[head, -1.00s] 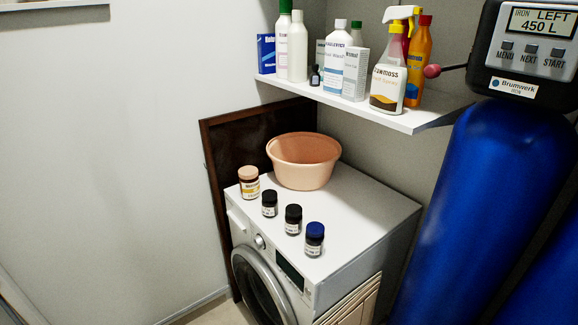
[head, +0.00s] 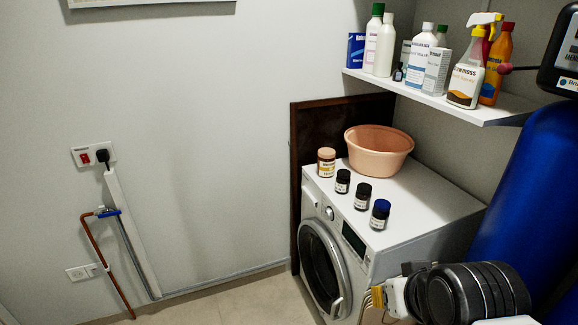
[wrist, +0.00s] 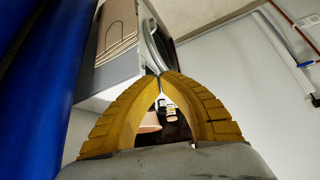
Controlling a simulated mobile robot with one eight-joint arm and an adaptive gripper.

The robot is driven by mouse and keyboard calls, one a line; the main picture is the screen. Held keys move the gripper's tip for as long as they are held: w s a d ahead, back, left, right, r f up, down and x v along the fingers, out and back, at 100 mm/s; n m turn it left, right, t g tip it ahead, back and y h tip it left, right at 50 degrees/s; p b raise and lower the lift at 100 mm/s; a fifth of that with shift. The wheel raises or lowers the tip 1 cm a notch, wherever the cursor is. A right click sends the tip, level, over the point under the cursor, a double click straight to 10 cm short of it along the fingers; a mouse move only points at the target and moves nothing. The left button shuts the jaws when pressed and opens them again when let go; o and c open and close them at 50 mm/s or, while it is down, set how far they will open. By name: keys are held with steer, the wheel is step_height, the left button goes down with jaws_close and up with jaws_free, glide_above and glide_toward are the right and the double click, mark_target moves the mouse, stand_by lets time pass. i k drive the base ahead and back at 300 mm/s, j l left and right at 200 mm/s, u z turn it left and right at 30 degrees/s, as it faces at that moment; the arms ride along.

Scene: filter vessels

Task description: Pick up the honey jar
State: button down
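The likely honey jar (head: 326,163), with a peach lid and a yellow and white label, stands upright at the back left of the washing machine top. I cannot read its label. In the head view my gripper (head: 374,297) is low at the right, in front of the washing machine and well below the jars. In the wrist view my gripper (wrist: 161,74) has its two yellow fingers meeting at the tips, with nothing held. Small, partly hidden dark and pale shapes show between the fingers; I cannot tell which jars they are.
Two black-lidded jars (head: 342,181) (head: 363,196) and a blue-lidded jar (head: 380,214) stand in a row on the washing machine (head: 432,218). A peach basin (head: 378,152) sits behind them. A shelf (head: 440,101) with bottles overhangs the back right. Blue tank (head: 530,190) at right.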

mark_target(326, 159)
steer(key=i+j, duration=0.2)
steer(key=i, duration=0.25)
steer(key=i+j, duration=0.2)
steer(key=i, duration=0.25)
steer(key=i+j, duration=0.2)
steer(key=i, duration=0.25)
steer(key=i+j, duration=0.2)
steer(key=i, duration=0.25)
